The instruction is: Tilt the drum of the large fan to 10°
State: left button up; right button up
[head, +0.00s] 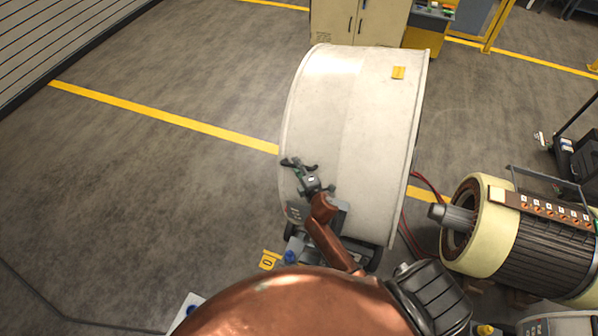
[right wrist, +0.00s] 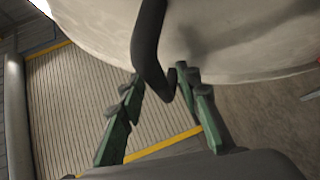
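The large fan's white drum (head: 350,120) stands in the middle of the head view on a dark base, its rim facing right. Its tilt angle cannot be read. My right gripper (head: 303,172) is at the drum's lower left side, beside a dark handle (head: 290,162). In the right wrist view the green fingers of my right gripper (right wrist: 158,84) are apart. A black curved handle (right wrist: 148,45) comes down between them, in front of the drum's pale wall (right wrist: 230,35). Contact between fingers and handle cannot be told. My left gripper is not in view.
A motor with a cream housing (head: 485,250) and a protruding shaft stands at the right, with red cables (head: 408,225) near the drum. A beige cabinet (head: 345,22) stands behind. The floor (head: 140,190) at left is clear, crossed by a yellow line.

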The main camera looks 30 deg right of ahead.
jog(key=v, duration=1.1)
jog(key=shift+s, duration=0.4)
jog(key=shift+a, duration=0.1)
